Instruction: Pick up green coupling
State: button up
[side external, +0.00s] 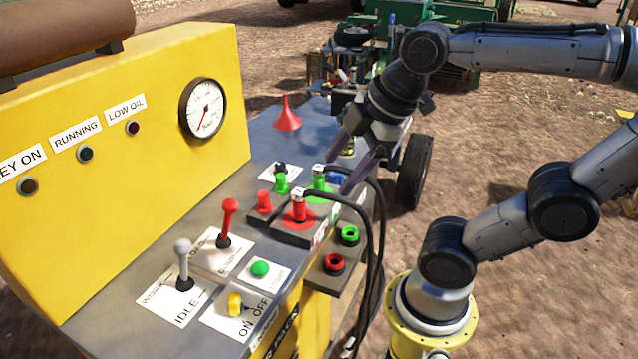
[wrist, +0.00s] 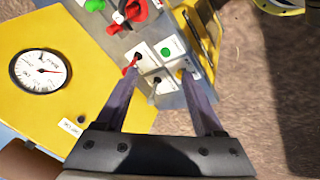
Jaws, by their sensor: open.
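The green coupling (side external: 319,181) stands upright on a green-ringed spot at the back of the grey console, with a dark hose at its top. My gripper (side external: 338,172) is open and empty, its fingers pointing down and left. In the side view it overlaps the area just right of the coupling; its exact depth is hard to tell. In the wrist view, the fingers (wrist: 161,72) spread over the lever and button labels. A green piece (wrist: 95,5) is cut by the top edge there; I cannot tell whether it is the coupling or a cap.
A red coupling (side external: 299,210) with a hose stands just in front. A green cap (side external: 281,184) and red cap (side external: 265,201) stand left of the couplings. Green (side external: 350,235) and red (side external: 334,264) ring sockets sit lower right. Levers and a yellow gauge panel (side external: 120,150) stand left.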

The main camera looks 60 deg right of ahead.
jog(key=w+d+r+n+g, duration=0.1)
jog(key=w+d+r+n, duration=0.1)
jog(key=w+d+n, duration=0.3)
jog(key=n+g, duration=0.3)
jog(key=g, duration=0.1)
send_over(321, 167)
notch_tip(321, 167, down, 10)
jog(key=shift+a+f, duration=0.1)
jog(key=shift+a, duration=0.05)
jog(key=shift+s+f, duration=0.1)
jog(key=shift+f, duration=0.2)
notch_tip(321, 167, down, 8)
jog(key=shift+r, duration=0.2)
jog(key=shift+w+f, duration=0.2)
jog(key=shift+f, duration=1.2)
jog(key=shift+w+f, duration=0.15)
jog(key=shift+f, duration=1.25)
grip_shut()
jog(key=shift+r, duration=0.1)
